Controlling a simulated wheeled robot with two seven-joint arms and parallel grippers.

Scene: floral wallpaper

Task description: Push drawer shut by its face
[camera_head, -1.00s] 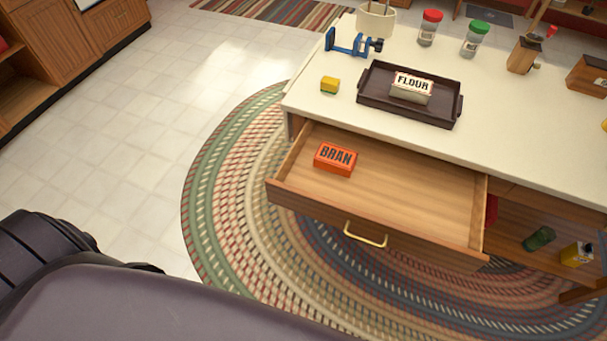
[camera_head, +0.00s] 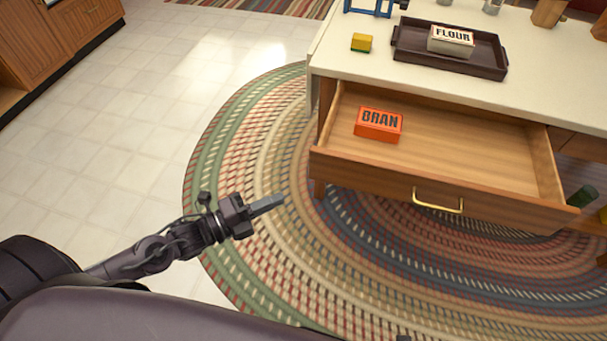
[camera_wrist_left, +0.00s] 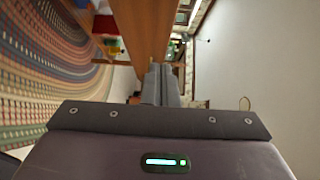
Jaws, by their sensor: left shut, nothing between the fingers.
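The wooden drawer (camera_head: 370,181) is pulled well out of the white-topped counter. Its front face carries a brass handle (camera_head: 437,204). An orange box marked BRAN (camera_head: 379,125) lies inside, towards the left. My left gripper (camera_head: 268,204) is shut and empty, left of the drawer face and apart from it, over the braided rug. Its closed fingers (camera_wrist_left: 160,84) also show in the left wrist view, pointing towards a wooden panel (camera_wrist_left: 143,28). I cannot tell which part of the furniture that panel is.
The counter top (camera_head: 340,62) holds a dark tray (camera_head: 490,70) with a FLOUR box (camera_head: 451,41), and a small yellow-green block (camera_head: 361,42). A green item (camera_head: 582,196) is right of the drawer. The rug (camera_head: 235,150) in front is clear.

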